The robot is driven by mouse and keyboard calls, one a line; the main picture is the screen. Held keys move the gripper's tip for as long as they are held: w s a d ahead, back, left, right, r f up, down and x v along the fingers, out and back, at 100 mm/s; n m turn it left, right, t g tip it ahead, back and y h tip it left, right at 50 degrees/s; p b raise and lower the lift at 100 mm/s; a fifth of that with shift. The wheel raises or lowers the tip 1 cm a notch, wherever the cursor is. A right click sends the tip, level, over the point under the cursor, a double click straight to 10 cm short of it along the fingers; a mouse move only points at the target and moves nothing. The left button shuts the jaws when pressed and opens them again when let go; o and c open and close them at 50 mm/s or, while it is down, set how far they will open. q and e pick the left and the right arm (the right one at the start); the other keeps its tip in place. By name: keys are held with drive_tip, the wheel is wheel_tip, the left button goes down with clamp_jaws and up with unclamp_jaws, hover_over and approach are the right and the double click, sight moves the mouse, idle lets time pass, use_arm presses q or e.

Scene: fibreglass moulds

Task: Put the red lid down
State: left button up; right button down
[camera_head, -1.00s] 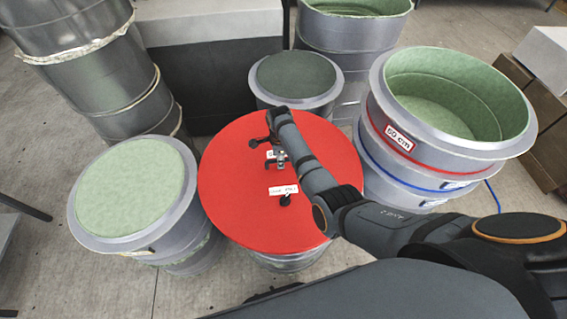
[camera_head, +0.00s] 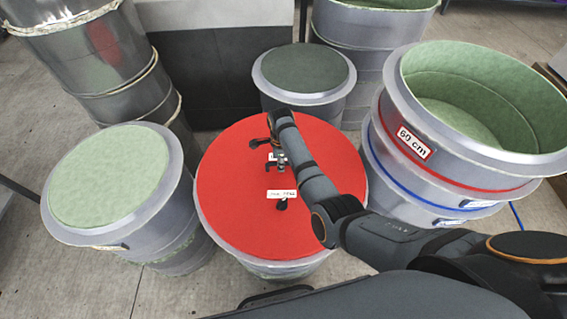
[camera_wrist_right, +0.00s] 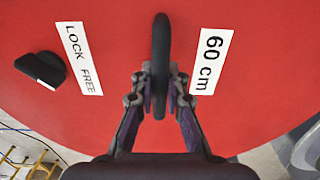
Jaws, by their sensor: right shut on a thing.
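The round red lid (camera_head: 235,215) has a black handle bar (camera_wrist_right: 161,60), white labels reading "LOCK FREE" and "60 cm", and a black knob (camera_wrist_right: 40,69). My right gripper (camera_wrist_right: 160,88) is shut on the handle bar; in the head view the gripper (camera_head: 278,159) shows near the lid's middle. The lid looks level above or on a grey mould (camera_head: 270,268), whose rim shows along the lid's left and front edges. I cannot tell whether lid and rim touch. My left gripper is not in view.
A mould with a pale green top (camera_head: 110,175) stands close at the left. A dark-topped mould (camera_head: 305,75) stands behind. An open green-lined mould marked "60 cm" (camera_head: 413,142) stands at the right. Metal drums (camera_head: 110,65) stand at back left. Some floor (camera_head: 180,292) is free in front.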

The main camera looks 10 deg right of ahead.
drive_tip(key=shift+r, duration=0.2)
drive_tip(key=c, duration=1.8)
unclamp_jaws()
drive_tip(key=shift+s+a, duration=0.1)
drive_tip(key=shift+s, duration=0.05)
drive_tip(key=o, duration=0.4)
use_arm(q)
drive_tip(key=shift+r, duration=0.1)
use_arm(e)
wheel_tip(320, 180, up, 12)
drive_tip(key=shift+f, duration=0.1)
